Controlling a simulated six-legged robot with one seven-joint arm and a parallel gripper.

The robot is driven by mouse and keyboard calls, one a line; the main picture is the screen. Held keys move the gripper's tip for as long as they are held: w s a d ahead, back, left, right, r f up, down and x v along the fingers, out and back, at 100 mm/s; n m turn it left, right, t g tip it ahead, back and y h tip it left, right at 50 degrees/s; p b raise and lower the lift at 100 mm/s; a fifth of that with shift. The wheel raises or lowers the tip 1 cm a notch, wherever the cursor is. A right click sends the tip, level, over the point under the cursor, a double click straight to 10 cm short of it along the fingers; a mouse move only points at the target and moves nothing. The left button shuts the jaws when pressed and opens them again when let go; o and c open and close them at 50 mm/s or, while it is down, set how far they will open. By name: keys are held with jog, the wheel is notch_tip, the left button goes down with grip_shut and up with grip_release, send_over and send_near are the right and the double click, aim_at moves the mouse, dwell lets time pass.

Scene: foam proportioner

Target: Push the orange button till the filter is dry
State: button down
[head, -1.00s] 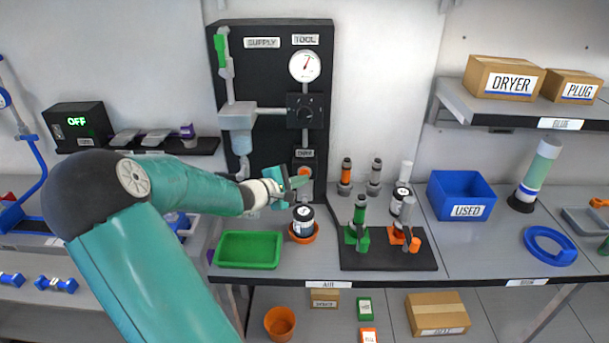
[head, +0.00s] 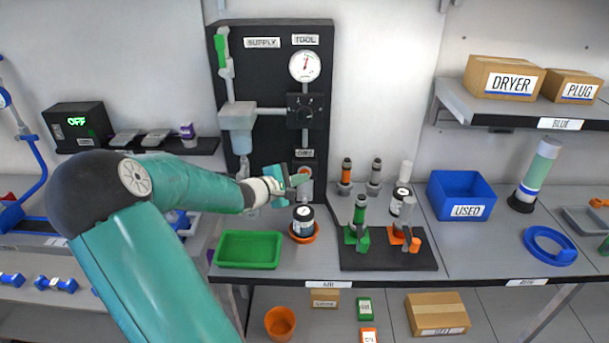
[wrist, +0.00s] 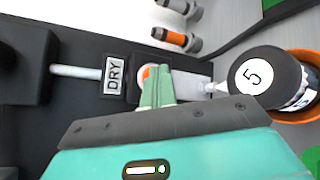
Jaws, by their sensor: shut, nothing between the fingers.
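The orange button (wrist: 146,72) sits beside the DRY label (wrist: 114,76) on the black panel. It is partly hidden behind my fingertips in the wrist view and shows small in the head view (head: 304,170). My gripper (wrist: 157,74) is shut and empty, its green fingertips right at the button; I cannot tell how far it is pressed. It also shows in the head view (head: 297,181). A pale translucent bowl (head: 238,118), seemingly the filter, hangs on the panel's left side; its wetness cannot be told. The round gauge (head: 304,65) has its needle pointing nearly straight up.
A black-lidded jar marked 5 (wrist: 262,78) stands in an orange dish (head: 303,238) just below my gripper. A green tray (head: 248,250) lies to its left. A black stand with green and orange fittings (head: 388,258) is to the right.

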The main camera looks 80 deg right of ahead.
jog(key=shift+a, duration=0.1)
jog(key=shift+s+a, duration=0.15)
jog(key=shift+a, duration=0.6)
jog(key=shift+s+a, duration=0.2)
jog(key=shift+a, duration=0.6)
jog(key=shift+s+a, duration=0.15)
jog(key=shift+a, duration=0.7)
jog(key=shift+s+a, duration=0.2)
jog(key=shift+a, duration=0.6)
